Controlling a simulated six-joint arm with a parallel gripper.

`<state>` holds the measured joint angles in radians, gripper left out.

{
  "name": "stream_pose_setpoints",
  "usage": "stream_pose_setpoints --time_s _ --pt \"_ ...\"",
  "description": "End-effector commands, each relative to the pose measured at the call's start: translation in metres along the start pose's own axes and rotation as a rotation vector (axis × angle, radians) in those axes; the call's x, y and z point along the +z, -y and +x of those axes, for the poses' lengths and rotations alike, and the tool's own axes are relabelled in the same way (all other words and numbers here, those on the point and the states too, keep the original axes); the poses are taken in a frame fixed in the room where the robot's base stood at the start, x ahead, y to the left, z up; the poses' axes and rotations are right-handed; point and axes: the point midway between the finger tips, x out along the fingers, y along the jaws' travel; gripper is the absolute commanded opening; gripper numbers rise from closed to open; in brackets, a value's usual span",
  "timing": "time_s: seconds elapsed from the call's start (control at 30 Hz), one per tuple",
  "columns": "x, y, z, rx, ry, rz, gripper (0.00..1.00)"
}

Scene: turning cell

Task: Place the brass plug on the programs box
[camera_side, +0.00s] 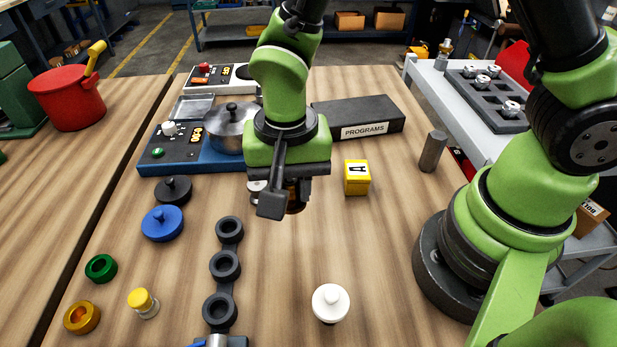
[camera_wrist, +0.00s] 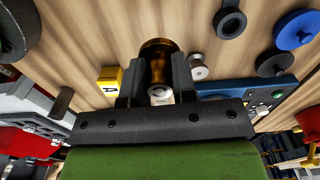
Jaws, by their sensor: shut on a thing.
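The brass plug (camera_wrist: 160,58) is between the two fingers of my gripper (camera_wrist: 158,75) in the wrist view. My gripper (camera_side: 286,198) is shut on it; in the side view the plug (camera_side: 296,206) shows only as a dark brown patch, mostly hidden behind a finger. The plug hangs in front of the stove, left of the yellow box. The programs box (camera_side: 357,113) is a long dark box with a white PROGRAMS label, lying behind and right of my gripper. Its visible top is bare, and my gripper is apart from it.
A yellow box (camera_side: 356,177) stands to the right of my gripper and a grey cylinder (camera_side: 432,151) farther right. A small silver piece (camera_wrist: 198,66) is close beside the fingers. The blue stove with a steel pot (camera_side: 228,130) is behind left.

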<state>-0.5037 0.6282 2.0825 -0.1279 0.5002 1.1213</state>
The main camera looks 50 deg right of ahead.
Motion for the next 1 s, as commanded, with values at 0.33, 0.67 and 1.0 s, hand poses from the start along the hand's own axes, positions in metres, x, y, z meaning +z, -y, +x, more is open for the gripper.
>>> stream_pose_setpoints --time_s 0.33,0.67,1.0 --pt "-0.141 -0.015 -0.018 0.0 -0.005 0.536 0.0" --pt "-0.274 -0.119 -0.041 0.0 -0.004 1.131 0.0" --pt "-0.306 -0.176 -0.039 0.002 0.003 1.352 0.0"
